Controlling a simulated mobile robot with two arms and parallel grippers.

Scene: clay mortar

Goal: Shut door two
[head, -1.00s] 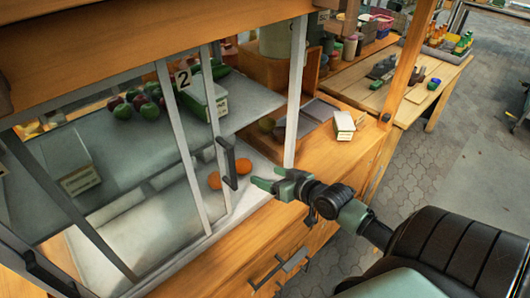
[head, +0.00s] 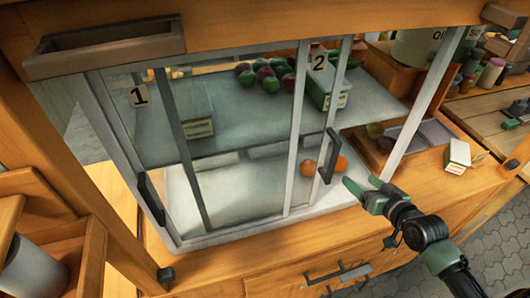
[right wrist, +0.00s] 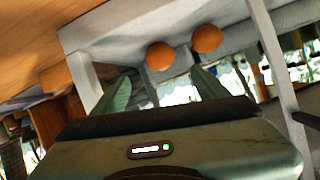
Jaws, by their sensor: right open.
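Door two is a glass sliding panel in a pale metal frame (head: 297,130), with a "2" label (head: 319,62) and a black upright handle (head: 329,157). It stands partly open, with a wide gap between its right side and the cabinet's right post (head: 430,90). My right gripper (head: 362,188) is open and empty, in front of the gap and just right of the handle, apart from it. In the right wrist view its two green fingers (right wrist: 163,92) are spread, with oranges beyond them (right wrist: 160,56). My left gripper is not in view.
Door one, labelled "1" (head: 138,96), has its own black handle (head: 151,198) at the left. Apples (head: 265,75) lie on the inner shelf. A small box (head: 457,156) stands on the wood right of the post. Drawer handles (head: 338,275) jut out below.

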